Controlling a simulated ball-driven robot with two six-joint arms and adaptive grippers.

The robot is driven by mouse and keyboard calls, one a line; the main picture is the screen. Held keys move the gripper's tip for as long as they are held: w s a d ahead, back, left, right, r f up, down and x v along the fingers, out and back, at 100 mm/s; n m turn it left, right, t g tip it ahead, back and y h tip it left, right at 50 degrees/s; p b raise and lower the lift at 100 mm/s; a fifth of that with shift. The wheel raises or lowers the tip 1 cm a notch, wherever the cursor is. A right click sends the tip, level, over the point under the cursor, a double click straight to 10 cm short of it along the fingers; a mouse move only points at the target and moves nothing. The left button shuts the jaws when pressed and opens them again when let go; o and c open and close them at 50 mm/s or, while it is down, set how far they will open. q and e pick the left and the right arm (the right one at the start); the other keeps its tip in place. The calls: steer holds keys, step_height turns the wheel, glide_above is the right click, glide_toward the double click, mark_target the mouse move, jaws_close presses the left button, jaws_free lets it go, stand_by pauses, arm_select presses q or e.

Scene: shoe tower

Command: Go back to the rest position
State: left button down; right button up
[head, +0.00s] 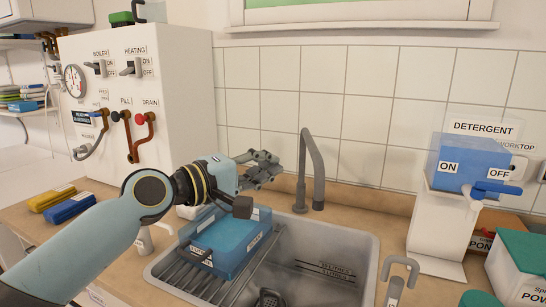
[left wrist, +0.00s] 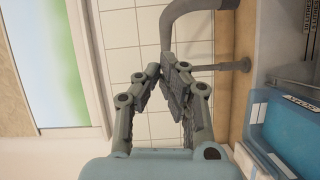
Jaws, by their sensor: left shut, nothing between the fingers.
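My left gripper (head: 262,170) is in the air over the back left of the sink, above a blue box and left of the grey faucet. It is shut and empty; its closed fingers also show in the left wrist view (left wrist: 172,80), with the tiled wall behind them. My left arm comes in from the left edge in the head view. My right gripper is not in either view.
The blue box (head: 222,243) sits on the rack at the sink's (head: 330,255) left side. The faucet (head: 314,165) stands close to my left gripper. A boiler cabinet (head: 180,90) is at left. A detergent dispenser (head: 440,225) is at right.

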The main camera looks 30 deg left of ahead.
arm_select(q)
steer(key=s+d+f+m+g+y, duration=0.2)
steer(key=s+d+f+m+g, duration=0.2)
steer(key=s+f+m+g, duration=0.65)
steer(key=s+a+f+m+g+y, duration=0.1)
steer(key=s+a+f+y, duration=0.2)
steer(key=s, duration=0.7)
steer(key=s+a+f+m+g+y, duration=0.1)
steer(key=s+a+f+m+y, duration=0.15)
steer(key=s, duration=0.85)
steer(key=s+a+f+n+g+b, duration=0.2)
steer(key=f+b, duration=0.7)
steer(key=f, duration=2.7)
steer(key=s+a+f+b, duration=0.1)
steer(key=s+f+b, duration=0.2)
steer(key=s+f, duration=0.6)
steer(key=s+a+f+b, duration=0.1)
steer(key=s+f+b, duration=0.3)
steer(key=s+f, duration=0.5)
step_height(320, 180, down, 6)
steer(key=shift+a+r+g, duration=0.15)
steer(key=shift+r+g, duration=0.1)
steer(key=shift+g, duration=0.2)
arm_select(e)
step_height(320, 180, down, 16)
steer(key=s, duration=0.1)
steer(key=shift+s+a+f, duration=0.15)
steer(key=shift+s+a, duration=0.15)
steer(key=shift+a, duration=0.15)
